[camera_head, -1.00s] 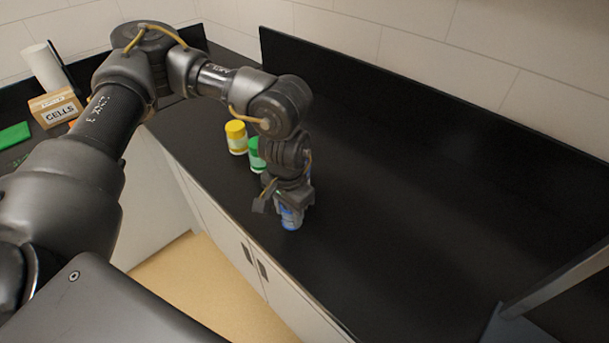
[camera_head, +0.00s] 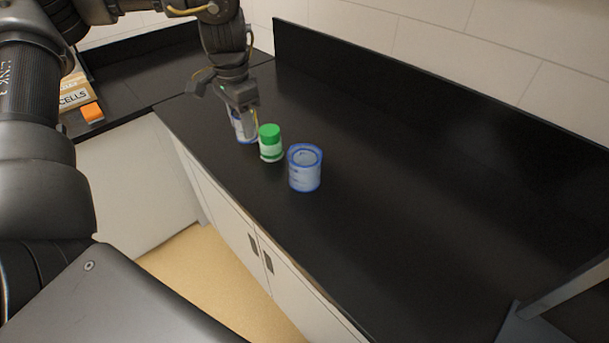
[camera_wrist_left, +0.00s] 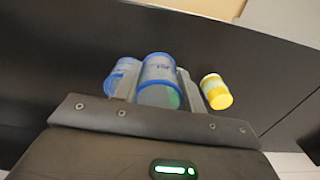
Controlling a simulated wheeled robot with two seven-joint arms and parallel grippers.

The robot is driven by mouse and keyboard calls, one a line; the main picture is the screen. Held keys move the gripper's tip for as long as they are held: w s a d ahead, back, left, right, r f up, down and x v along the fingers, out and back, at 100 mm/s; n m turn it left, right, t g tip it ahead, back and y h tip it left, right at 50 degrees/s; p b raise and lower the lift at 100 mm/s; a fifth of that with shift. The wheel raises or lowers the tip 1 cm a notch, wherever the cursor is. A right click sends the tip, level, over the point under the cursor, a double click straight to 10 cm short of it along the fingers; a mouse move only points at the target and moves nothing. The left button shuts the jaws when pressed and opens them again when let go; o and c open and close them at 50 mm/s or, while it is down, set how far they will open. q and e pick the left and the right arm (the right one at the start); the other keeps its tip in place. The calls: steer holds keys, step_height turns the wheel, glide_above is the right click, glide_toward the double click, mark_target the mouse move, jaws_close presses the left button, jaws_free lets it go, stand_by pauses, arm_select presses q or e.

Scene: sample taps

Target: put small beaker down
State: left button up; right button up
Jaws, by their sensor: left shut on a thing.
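My left gripper (camera_head: 240,104) is shut on the small beaker (camera_head: 243,128), a clear cup with blue edges. In the head view it is at the left end of the row, left of the green-lidded bottle. In the left wrist view the small beaker (camera_wrist_left: 160,82) sits upright between the fingers, with green showing at its near end. The fingers hide part of it. I cannot tell whether its base touches the counter (camera_head: 420,230).
A larger blue beaker (camera_head: 305,169) and a green-lidded bottle (camera_head: 270,144) stand on the counter. A yellow-lidded bottle (camera_wrist_left: 215,92) shows in the left wrist view; the head view hides it. A cells box (camera_head: 74,92) is at far left.

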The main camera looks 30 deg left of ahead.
arm_select(q)
steer(key=w+d+f, duration=0.2)
steer(key=d+f, duration=0.1)
steer(key=w+d+f+p, duration=0.1)
steer(key=w+d+f, duration=0.2)
steer(key=d, duration=0.1)
steer(key=w+d+f+p, duration=0.1)
steer(key=w+d+f, duration=0.2)
steer(key=shift+w+d+f, duration=0.15)
steer(key=shift+d, duration=0.05)
